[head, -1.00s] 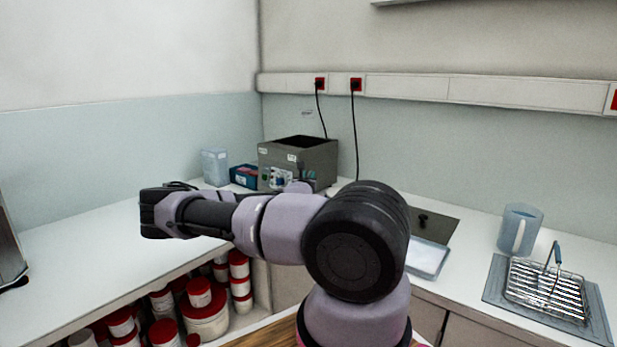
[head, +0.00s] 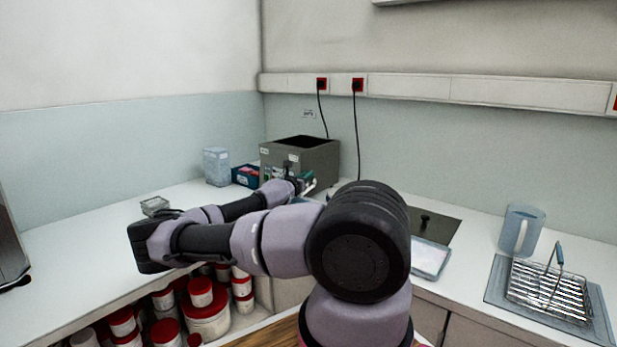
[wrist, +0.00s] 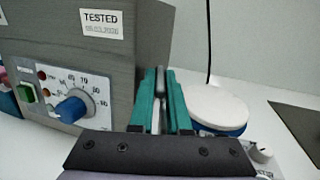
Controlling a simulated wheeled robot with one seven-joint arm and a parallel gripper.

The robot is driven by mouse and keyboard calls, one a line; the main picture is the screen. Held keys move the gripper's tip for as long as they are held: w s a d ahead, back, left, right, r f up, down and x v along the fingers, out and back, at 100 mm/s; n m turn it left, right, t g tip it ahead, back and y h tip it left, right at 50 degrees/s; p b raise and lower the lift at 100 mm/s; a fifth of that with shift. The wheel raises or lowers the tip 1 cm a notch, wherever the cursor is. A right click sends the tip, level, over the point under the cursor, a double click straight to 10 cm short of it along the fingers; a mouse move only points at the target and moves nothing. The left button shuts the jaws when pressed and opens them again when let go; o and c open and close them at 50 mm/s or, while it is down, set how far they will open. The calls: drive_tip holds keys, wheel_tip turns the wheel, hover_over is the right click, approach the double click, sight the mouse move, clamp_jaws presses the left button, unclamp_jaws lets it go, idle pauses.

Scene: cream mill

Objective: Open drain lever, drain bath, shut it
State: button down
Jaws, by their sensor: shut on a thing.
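The grey bath (head: 316,158) stands at the back of the counter in the corner. The wrist view shows the bath wall (wrist: 165,35) close up, with a blue dial (wrist: 71,108) and a green switch (wrist: 28,92) on its front panel. My gripper (head: 306,182) is low at the bath's front right corner. In the wrist view its teal fingers (wrist: 160,98) are shut on a thin grey piece, apparently the drain lever (wrist: 159,88). Most of the lever is hidden between the fingers. The water level inside the bath cannot be seen.
A white disc with a blue rim (wrist: 217,106) lies just right of my fingers. A clear container (head: 216,166) and a blue box (head: 246,175) stand left of the bath. A jug (head: 521,230) and wire rack (head: 548,288) are far right. The left counter is mostly clear.

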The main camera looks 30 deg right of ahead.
drive_tip(key=shift+w+a+m+g+h, duration=0.15)
drive_tip(key=shift+w+m+g+h, duration=0.1)
drive_tip(key=shift+m+g+h, duration=0.45)
drive_tip(key=shift+g, duration=0.3)
drive_tip(key=c, duration=1.2)
unclamp_jaws()
drive_tip(key=shift+o, duration=0.2)
drive_tip(key=shift+s+y, duration=0.1)
drive_tip(key=shift+y, duration=0.2)
